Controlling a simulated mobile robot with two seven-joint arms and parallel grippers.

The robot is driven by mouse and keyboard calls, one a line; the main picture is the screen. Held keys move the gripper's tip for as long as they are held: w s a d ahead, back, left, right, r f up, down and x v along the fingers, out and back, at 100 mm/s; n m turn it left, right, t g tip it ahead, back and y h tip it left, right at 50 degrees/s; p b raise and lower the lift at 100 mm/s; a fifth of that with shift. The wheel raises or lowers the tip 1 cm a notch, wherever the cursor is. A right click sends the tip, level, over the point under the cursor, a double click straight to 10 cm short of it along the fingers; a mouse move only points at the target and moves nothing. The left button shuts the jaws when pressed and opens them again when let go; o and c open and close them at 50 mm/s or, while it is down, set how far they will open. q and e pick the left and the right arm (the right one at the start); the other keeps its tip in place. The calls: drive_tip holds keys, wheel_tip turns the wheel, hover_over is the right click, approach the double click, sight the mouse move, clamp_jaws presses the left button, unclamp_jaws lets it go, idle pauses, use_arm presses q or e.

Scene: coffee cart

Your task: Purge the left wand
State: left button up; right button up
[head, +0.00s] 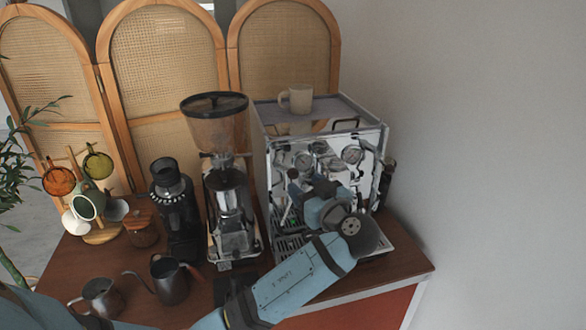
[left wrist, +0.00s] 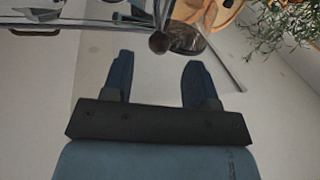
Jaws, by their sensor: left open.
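The chrome espresso machine (head: 372,140) stands at the right of the cart, with gauges on its front. My left arm reaches across its front, and my left gripper (head: 296,182) is close to the left part of that front. In the left wrist view the gripper (left wrist: 158,72) is open and empty. A dark round knob (left wrist: 159,43) on the machine shows just beyond the fingertips, roughly between them, apart from both. I cannot clearly make out the left wand; my arm and gripper cover part of the front. My right gripper is not in view.
A grinder (head: 228,200) stands just left of the machine, with a smaller black grinder (head: 175,205) beside it. A mug (head: 299,98) is on top of the machine. A mug tree (head: 100,235) stands at far left.

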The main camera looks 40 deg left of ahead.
sight(293, 176)
use_arm(q)
drive_tip(key=p+x, duration=0.1)
drive_tip(key=x, duration=0.5)
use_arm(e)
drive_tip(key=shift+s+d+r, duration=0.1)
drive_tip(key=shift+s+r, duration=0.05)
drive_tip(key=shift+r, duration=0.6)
use_arm(q)
drive_tip(key=shift+c, duration=0.4)
